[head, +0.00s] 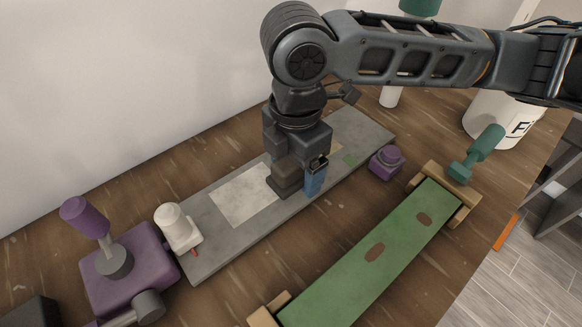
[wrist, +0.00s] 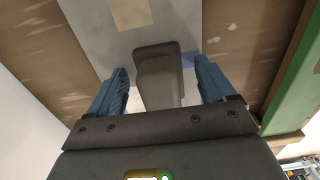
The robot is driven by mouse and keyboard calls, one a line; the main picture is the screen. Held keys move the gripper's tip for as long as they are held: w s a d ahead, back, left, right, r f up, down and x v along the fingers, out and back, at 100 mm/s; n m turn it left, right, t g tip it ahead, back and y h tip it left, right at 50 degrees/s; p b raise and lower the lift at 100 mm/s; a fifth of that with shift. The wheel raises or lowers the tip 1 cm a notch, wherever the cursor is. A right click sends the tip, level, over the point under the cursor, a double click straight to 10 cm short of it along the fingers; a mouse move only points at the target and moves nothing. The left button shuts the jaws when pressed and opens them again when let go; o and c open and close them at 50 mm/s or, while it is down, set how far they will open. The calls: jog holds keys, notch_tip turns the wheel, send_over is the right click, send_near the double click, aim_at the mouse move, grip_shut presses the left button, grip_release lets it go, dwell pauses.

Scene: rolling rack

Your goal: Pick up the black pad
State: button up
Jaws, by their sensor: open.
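The black pad (head: 281,187) is a dark block with a raised, narrower grip, resting on the long grey board (head: 207,255) in the head view. In the wrist view the pad (wrist: 158,82) lies between the two blue fingers, with a gap on each side. My gripper (wrist: 162,72) is open and points down over the pad. In the head view my gripper (head: 298,182) shows one blue finger beside the pad's right side. The other finger is hidden behind the pad and the gripper body.
A purple clamp-like device (head: 130,265) and a white knob (head: 174,225) stand at the left. A purple knob block (head: 386,161) is right of the board. A green-topped bench (head: 350,275) with wooden ends lies in front. A white bucket (head: 497,120) stands at the back right.

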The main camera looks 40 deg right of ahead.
jog(key=c, duration=1.2)
jog(key=shift+r, duration=0.15)
jog(key=shift+r, duration=0.7)
notch_tip(320, 180, up, 3)
jog(key=shift+f, duration=0.2)
jog(key=s+d+r, duration=0.2)
jog(key=d, duration=0.1)
jog(key=s+d+r+b, duration=0.1)
jog(key=d+r, duration=0.1)
jog(key=d, duration=0.1)
jog(key=s+d+r, duration=0.2)
jog(key=d, duration=0.2)
jog(key=shift+s+d+r, duration=0.1)
jog(key=shift+s+r, duration=0.25)
